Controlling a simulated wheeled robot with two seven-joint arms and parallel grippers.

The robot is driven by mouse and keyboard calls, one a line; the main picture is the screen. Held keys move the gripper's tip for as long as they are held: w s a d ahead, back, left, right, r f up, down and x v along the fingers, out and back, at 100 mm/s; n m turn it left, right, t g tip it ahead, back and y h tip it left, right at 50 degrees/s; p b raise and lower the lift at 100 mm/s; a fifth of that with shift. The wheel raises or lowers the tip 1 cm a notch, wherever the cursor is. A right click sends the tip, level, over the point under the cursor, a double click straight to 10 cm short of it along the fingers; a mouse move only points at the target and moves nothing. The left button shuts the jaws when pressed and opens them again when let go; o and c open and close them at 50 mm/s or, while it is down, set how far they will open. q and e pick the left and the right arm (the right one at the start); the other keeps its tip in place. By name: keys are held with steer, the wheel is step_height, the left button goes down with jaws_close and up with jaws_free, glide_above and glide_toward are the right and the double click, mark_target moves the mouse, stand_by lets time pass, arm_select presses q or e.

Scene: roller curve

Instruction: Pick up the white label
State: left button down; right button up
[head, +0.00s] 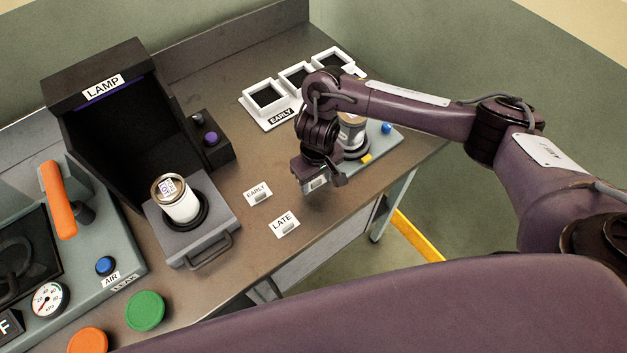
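Two small white labels lie flat on the brown table top. One reads EARLY (257,191) and the other, nearer the front edge, reads LATE (284,225). Each has a small grey raised piece on it. My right gripper (322,182) hangs low over the table, to the right of both labels and apart from them. A pale patch shows at its lower end, but I cannot tell whether it is part of the gripper. Its fingers are too small and dark to show any gap. My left gripper is not in view.
A black LAMP box (98,88) stands left, with a white can (181,203) on its grey drawer. A white three-slot tray (266,98) marked EARLY sits at the back. Another can (352,130) stands behind my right gripper. Table around the labels is clear.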

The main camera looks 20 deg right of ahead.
steer(key=c, duration=0.7)
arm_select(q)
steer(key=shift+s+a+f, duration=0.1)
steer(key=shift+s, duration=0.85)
arm_select(e)
steer(key=c, duration=0.3)
